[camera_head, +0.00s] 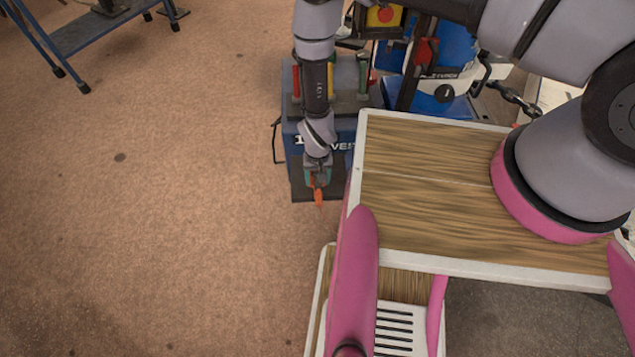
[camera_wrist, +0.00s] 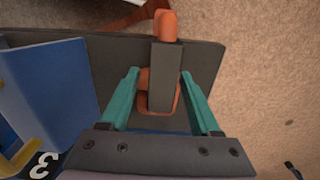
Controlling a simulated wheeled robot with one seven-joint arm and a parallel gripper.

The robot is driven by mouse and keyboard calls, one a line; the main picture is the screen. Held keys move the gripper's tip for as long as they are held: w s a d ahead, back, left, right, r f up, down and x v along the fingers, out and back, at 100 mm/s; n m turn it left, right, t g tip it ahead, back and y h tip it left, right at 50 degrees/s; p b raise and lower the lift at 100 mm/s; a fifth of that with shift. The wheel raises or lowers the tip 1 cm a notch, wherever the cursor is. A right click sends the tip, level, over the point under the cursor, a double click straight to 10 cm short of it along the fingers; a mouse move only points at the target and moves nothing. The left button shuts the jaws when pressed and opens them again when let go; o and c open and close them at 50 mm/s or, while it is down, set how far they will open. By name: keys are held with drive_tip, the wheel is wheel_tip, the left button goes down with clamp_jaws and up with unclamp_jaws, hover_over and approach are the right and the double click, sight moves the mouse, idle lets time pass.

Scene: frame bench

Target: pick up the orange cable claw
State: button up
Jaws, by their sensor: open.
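The orange cable claw (camera_head: 319,196) shows at the dark ledge on the front of a blue machine. In the wrist view the claw (camera_wrist: 166,26) runs from the top edge down between my fingers, and a dark grey bar hides its middle. Its lower orange loop (camera_wrist: 158,104) shows below. My gripper (camera_wrist: 160,73) has two teal fingers spread apart, one on each side of the bar and the claw, with gaps between. In the head view my gripper (camera_head: 318,178) is just above the claw, and partly hides it.
The dark ledge (camera_head: 302,190) belongs to the blue machine (camera_head: 291,140). A wooden-topped table with a white rim (camera_head: 430,261) stands close on the right. Blue-framed equipment (camera_head: 75,40) is at upper left. The brown floor (camera_head: 150,220) is open on the left.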

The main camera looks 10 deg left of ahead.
drive_tip(key=shift+c, duration=0.3)
clamp_jaws()
idle(1.1)
